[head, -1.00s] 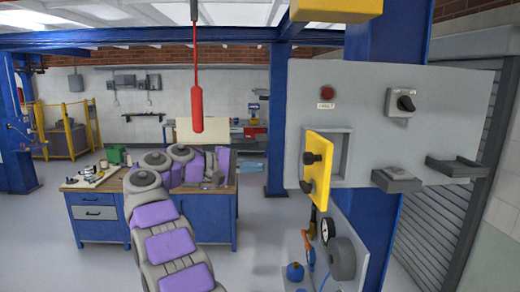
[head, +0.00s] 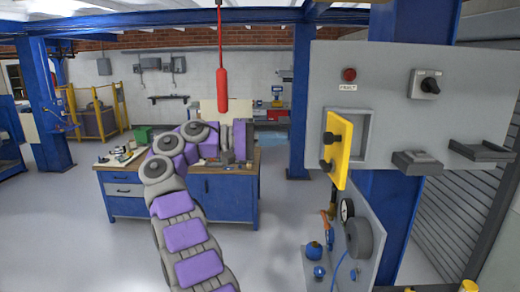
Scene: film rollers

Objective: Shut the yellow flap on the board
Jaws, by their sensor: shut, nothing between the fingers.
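The yellow flap (head: 340,151) is on the left part of the grey board (head: 387,98). It stands open, swung out from a recessed opening (head: 358,126) that shows behind its right edge. Dark knobs show on the flap's left side. My gripper (head: 228,155) is at the far end of my purple and grey arm, in front of the workbench. It is small in the picture and looks shut and empty. It is well to the left of the flap and apart from it.
A red hanging cylinder (head: 222,91) is above my gripper. The board also carries a red button (head: 349,74), a rotary switch (head: 425,84) and grey brackets. Below the flap are a hose and gauge (head: 347,209). A blue workbench (head: 226,196) stands behind my arm.

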